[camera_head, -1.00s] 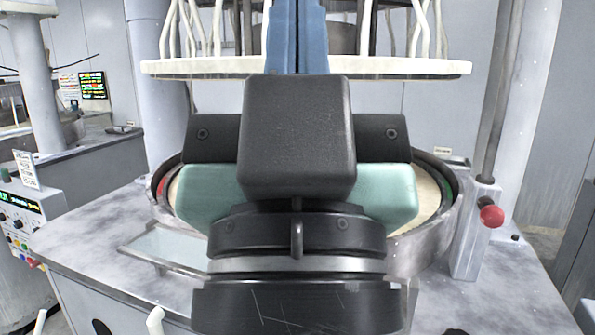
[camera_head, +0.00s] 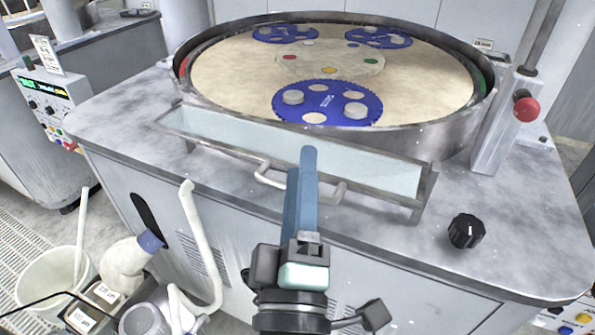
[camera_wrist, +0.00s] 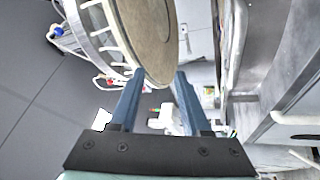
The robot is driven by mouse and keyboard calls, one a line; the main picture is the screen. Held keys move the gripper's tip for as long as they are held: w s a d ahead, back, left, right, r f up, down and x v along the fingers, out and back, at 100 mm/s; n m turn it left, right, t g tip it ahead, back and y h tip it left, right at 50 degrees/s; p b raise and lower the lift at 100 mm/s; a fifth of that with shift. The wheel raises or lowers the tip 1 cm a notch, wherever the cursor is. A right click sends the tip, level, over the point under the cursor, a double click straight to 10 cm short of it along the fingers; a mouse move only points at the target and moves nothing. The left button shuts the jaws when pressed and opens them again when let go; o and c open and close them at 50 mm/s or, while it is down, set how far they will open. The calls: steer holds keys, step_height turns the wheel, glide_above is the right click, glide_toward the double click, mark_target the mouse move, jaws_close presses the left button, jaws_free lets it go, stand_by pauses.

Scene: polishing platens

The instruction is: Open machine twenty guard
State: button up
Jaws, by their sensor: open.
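The guard (camera_head: 375,167) is a clear panel in a grey metal frame. It stands low along the front of the round platen basin, with its top leaning outward. Its grey bar handle (camera_head: 262,172) sticks out from the front, and part of it is hidden behind my gripper. My gripper (camera_head: 304,168) has its blue fingers overlapping the handle in the head view. I cannot tell whether they touch it. In the wrist view the two fingers (camera_wrist: 156,90) are spread apart with nothing between them.
The lower platen (camera_head: 235,80) holds several blue carriers (camera_head: 328,103). A red knob (camera_head: 525,108) is on the right post and a black knob (camera_head: 466,231) on the worktop. A white bucket (camera_head: 48,275) and hoses stand at lower left.

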step_height(320, 180, down, 10)
steer(key=s+n+g, duration=0.2)
steer(key=n, duration=0.3)
steer(key=w+a+r+p, duration=0.1)
steer(key=w, duration=1.1)
steer(key=shift+w+a+r+y, duration=0.15)
steer(key=shift+a+r+y, duration=0.15)
steer(key=shift+r, duration=0.1)
steer(key=shift+c, duration=0.2)
jaws_close()
steer(key=shift+r, duration=0.1)
